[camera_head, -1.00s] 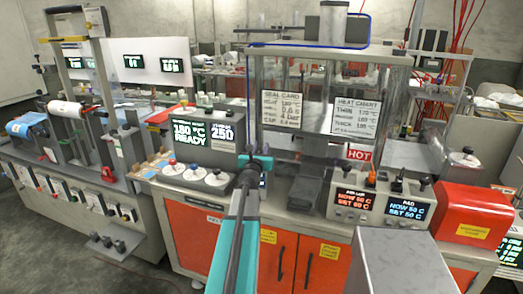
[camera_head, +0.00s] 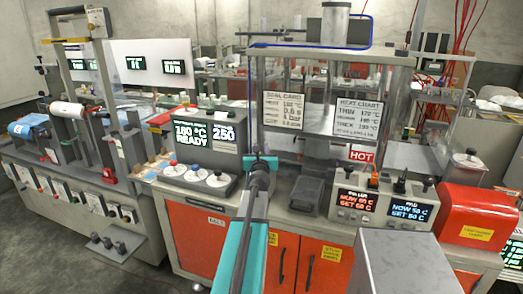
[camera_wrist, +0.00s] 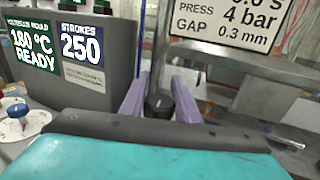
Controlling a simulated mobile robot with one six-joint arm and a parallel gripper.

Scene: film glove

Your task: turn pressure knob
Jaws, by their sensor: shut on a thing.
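A black round knob (camera_wrist: 158,105) with a light mark on top sits between the purple fingers of my gripper (camera_wrist: 158,92) in the wrist view. The fingers are shut on it from both sides. No label for this knob is readable. In the head view my gripper (camera_head: 262,163) is at the front of the press, just right of the display box (camera_head: 213,148). The knob is hidden there behind my gripper and arm.
Blue, red and white-topped dials (camera_head: 196,174) stand left of my gripper. The press frame (camera_head: 330,58) with cards and a HOT sign (camera_head: 362,154) rises behind it. A two-display controller (camera_head: 378,205) and a red box (camera_head: 474,217) stand to the right.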

